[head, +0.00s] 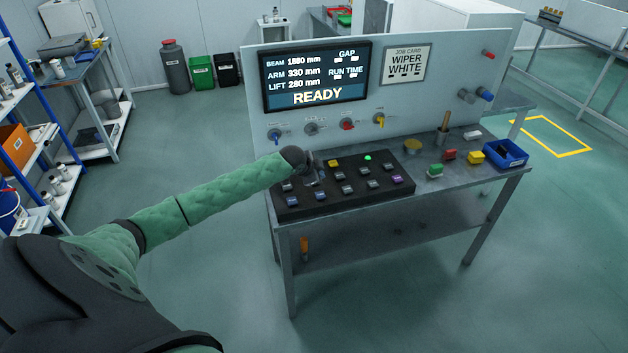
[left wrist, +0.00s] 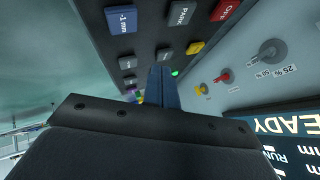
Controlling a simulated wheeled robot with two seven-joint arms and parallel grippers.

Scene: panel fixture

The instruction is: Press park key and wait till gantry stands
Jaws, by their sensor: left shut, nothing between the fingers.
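The black key panel (head: 345,205) lies on the bench with several coloured keys and a lit green lamp (head: 367,157). My left gripper (head: 315,180) is shut and empty over its left part. In the left wrist view the grey PARK key (left wrist: 181,13) sits between the blue -1 mm key (left wrist: 121,19) and the red OFF key (left wrist: 224,9). The shut fingers (left wrist: 160,84) show below it in that picture; I cannot tell whether they touch a key. The screen (head: 316,77) reads READY, with beam 1880, arm 330 and lift 280 mm. No gantry is recognisable.
Knobs (head: 347,125) line the upright board behind the panel. Right of the panel, a blue bin (head: 506,154) and coloured blocks (head: 476,158) stand on the bench (head: 440,192). A job card (head: 407,64) reads WIPER WHITE. Blue shelving (head: 30,130) stands at left; the floor between is clear.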

